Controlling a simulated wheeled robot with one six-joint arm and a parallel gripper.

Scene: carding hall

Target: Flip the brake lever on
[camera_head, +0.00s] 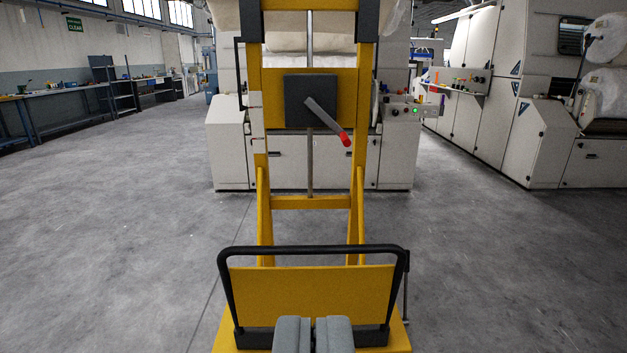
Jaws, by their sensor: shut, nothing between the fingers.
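A lever (324,119) with a grey bar and a red tip is mounted on a dark square plate (297,87). The plate sits on the yellow upright frame of a cart (310,202). The lever slants from the plate's middle down to the right, its red end past the plate's lower right corner. I see no label that names it as the brake. My gripper (313,321) shows at the bottom middle as two grey fingers close together, empty. It is below the lever in the picture and apart from it, in front of the cart's low yellow panel.
A black tube handle (312,250) arches over the low panel, between my gripper and the upright frame. A pale machine (228,150) stands behind the cart. More machines (500,110) stand at right, a blue bench (60,95) at left. Grey floor (120,230) is clear on both sides.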

